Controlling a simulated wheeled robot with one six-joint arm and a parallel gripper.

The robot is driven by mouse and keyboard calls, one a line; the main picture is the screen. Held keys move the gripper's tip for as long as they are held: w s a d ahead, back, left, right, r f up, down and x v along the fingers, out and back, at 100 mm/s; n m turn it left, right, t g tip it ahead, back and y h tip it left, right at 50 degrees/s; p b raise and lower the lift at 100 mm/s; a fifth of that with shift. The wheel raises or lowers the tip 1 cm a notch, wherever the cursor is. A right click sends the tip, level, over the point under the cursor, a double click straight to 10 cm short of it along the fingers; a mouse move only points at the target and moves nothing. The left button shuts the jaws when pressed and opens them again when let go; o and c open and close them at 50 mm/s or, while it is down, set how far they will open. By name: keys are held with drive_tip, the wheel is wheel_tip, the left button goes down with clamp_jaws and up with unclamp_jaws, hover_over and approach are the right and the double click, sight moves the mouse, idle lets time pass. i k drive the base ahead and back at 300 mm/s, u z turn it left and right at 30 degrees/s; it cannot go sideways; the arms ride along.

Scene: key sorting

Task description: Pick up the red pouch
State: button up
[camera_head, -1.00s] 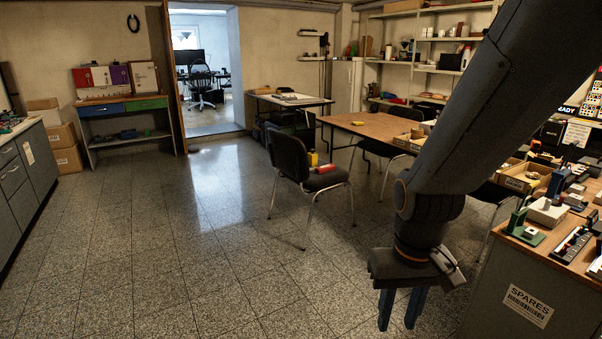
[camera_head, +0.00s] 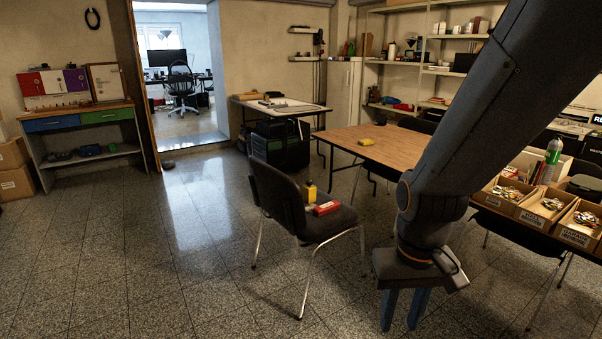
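My gripper (camera_head: 403,310) hangs at the lower right with its two blue fingers apart and nothing between them. It is over the floor, to the right of a black chair (camera_head: 268,196). A small red item with a pale patch (camera_head: 327,208) lies on the chair seat beside a yellow bottle (camera_head: 311,191). Another small red item (camera_head: 404,107) lies on a low shelf at the back, next to a blue one. Both are too small for me to tell whether either is a pouch.
A wooden table (camera_head: 390,147) with a small yellow object (camera_head: 366,142) stands behind the chair. Cardboard bins (camera_head: 541,210) of keys stand at the right. A workbench (camera_head: 80,119) is at the left. The floor (camera_head: 180,250) at left and centre is clear.

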sight(331, 206)
drive_tip(key=z, duration=0.1)
drive_tip(key=i, duration=0.75)
drive_tip(key=z, duration=0.7)
drive_tip(key=i, duration=1.6)
drive_tip(key=u, duration=1)
drive_tip(key=i, duration=0.6)
drive_tip(key=u, duration=0.45)
